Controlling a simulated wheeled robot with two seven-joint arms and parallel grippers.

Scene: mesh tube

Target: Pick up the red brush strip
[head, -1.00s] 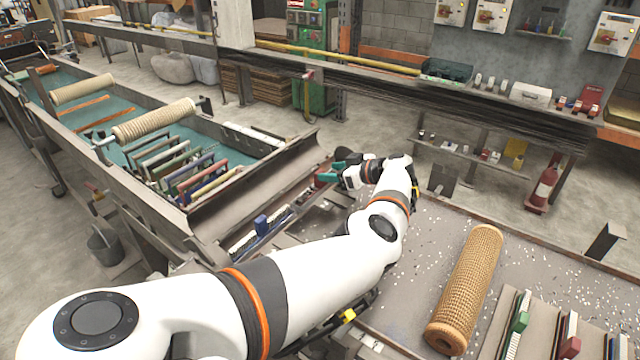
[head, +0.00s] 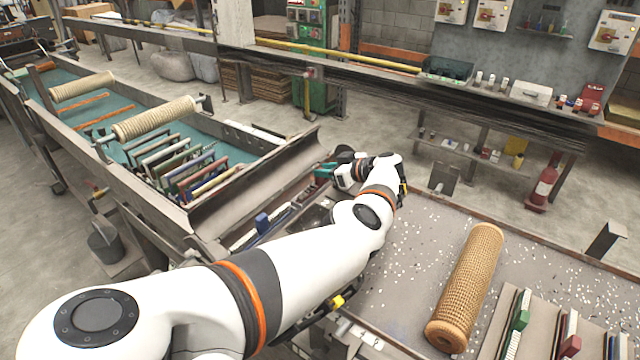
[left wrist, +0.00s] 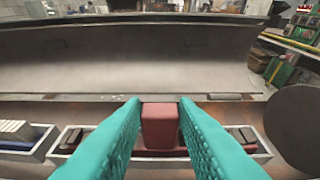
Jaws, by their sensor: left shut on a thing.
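The red brush strip (left wrist: 160,130) shows in the left wrist view as an upright red block above a narrow grey tray (left wrist: 75,148). My left gripper (left wrist: 160,108) has its teal fingers shut on the block, one on each side. The strip's lower part is hidden by the fingers and tray. My right gripper is not in view.
A blue strip (head: 262,222) stands in the tray row nearer me. The curved trough (head: 255,185) runs alongside. Several other strips, including a red one (head: 202,180), stand in the bin at left. A tan mesh tube (head: 466,285) lies on the table at right.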

